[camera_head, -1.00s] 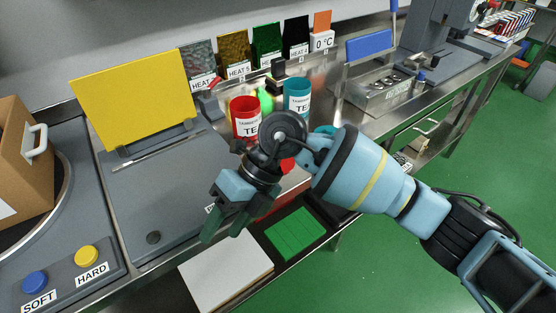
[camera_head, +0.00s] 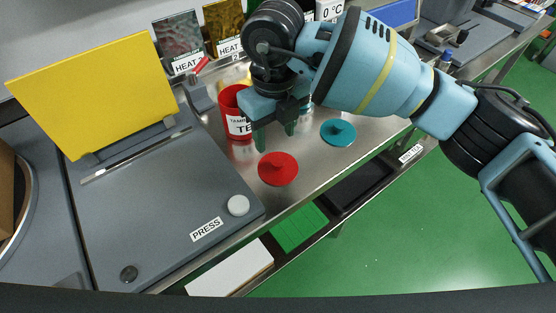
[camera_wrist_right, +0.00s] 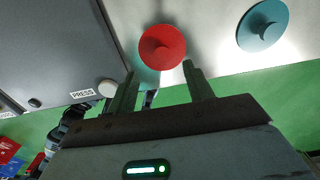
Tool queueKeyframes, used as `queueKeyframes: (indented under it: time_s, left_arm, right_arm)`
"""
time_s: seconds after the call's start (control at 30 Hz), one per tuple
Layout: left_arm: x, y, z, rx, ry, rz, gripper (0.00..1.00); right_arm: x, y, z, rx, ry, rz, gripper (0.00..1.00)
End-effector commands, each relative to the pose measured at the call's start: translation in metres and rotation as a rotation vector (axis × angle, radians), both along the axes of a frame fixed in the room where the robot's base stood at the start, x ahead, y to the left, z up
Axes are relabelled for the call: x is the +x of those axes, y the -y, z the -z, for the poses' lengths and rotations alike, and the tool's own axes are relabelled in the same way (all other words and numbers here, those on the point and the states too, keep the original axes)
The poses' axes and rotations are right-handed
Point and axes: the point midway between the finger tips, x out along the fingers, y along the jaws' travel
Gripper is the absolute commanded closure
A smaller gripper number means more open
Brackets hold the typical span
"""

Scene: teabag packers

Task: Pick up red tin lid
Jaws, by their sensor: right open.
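The red tin lid (camera_head: 278,169) lies flat on the steel counter, its small knob facing up. My right gripper (camera_head: 273,138) is open above the counter, just behind the lid in the head view, with nothing between its fingers. In the right wrist view, the red lid (camera_wrist_right: 162,47) lies just beyond the fingertips of the right gripper (camera_wrist_right: 159,73), roughly centred between them and apart from them. The red tin (camera_head: 231,102) stands upright left of the gripper, partly hidden by it. My left gripper is in neither current view.
A teal lid (camera_head: 338,132) lies right of the red one. A grey press board (camera_head: 150,215) with a white PRESS button (camera_head: 238,205) is to the left. The counter's front edge is close to the red lid; a green tray (camera_head: 299,227) sits on a shelf below.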

Motion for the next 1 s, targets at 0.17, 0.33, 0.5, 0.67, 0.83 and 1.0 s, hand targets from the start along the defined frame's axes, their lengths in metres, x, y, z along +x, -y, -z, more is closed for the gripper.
queueKeyframes:
  time_s: [0.17,0.33,0.5,0.67,0.83,1.0]
  left_arm:
    - [-0.006,0.000,0.002,0.001,-0.012,0.001,0.02]
    - [-0.004,0.000,0.001,0.000,-0.008,0.000,0.02]
    - [0.003,0.000,-0.003,0.000,0.006,0.000,0.02]
    - [0.007,0.000,-0.006,0.000,0.016,-0.001,0.02]
    - [0.009,0.000,-0.007,-0.001,0.020,-0.001,0.02]
    - [0.009,0.000,-0.007,-0.001,0.020,-0.001,0.02]
  right_arm:
    - [-0.001,0.001,0.019,-0.002,-0.004,0.001,0.49]
    - [0.000,0.001,0.024,0.000,-0.001,0.000,0.49]
    - [-0.002,0.004,0.039,-0.001,-0.004,0.000,0.49]
    - [-0.003,0.005,0.062,0.000,-0.004,0.000,0.49]
    - [-0.003,0.005,0.074,0.001,-0.003,0.000,0.49]
    - [-0.002,0.005,0.075,0.001,-0.002,0.000,0.49]
